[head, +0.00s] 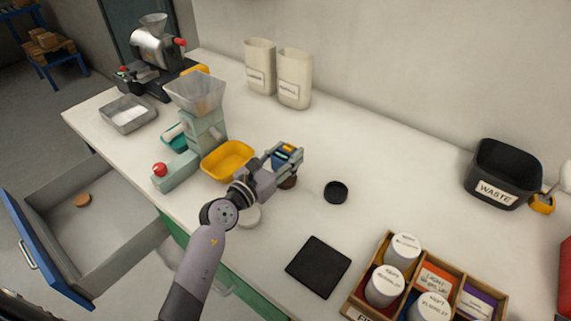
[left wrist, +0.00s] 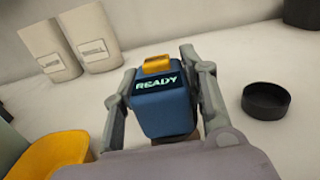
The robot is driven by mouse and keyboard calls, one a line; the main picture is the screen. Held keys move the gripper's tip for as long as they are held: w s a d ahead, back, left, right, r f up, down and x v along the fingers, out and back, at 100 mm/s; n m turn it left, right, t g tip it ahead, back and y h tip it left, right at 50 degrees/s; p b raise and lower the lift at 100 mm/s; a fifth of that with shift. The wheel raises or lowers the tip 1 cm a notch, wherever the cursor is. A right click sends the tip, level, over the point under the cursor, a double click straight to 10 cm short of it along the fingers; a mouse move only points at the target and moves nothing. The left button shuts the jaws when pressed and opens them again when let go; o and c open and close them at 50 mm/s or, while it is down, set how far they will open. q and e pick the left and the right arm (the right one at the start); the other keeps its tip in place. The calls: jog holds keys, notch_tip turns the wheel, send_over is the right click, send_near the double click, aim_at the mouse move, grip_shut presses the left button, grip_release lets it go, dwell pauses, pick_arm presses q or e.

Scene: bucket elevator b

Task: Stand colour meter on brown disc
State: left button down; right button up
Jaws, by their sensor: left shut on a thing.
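The colour meter is a blue block with a lit READY display and a yellow top piece; it shows in the left wrist view (left wrist: 163,100) and in the head view (head: 287,153). My left gripper (head: 284,158) is shut on it, with one finger on each side, and it looks roughly upright. A brown disc (head: 288,183) shows partly below the gripper on the worktop. A bit of brown also shows under the meter in the left wrist view. I cannot tell whether the meter touches the disc. My right gripper is out of view.
A black round dish (head: 336,192) lies right of the gripper, and a black square mat (head: 318,267) nearer the front. A yellow tray (head: 228,160) and a mill (head: 204,115) stand close on the left. The open drawer (head: 90,235) holds another brown round piece (head: 82,200).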

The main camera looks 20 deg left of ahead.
pick_arm(q)
jog(key=shift+f, duration=1.15)
jog(key=shift+f+b, duration=0.1)
jog(key=shift+b, duration=0.2)
jog(key=shift+f, duration=0.15)
jog(key=c, duration=1)
grip_release()
jog(key=shift+o, duration=0.2)
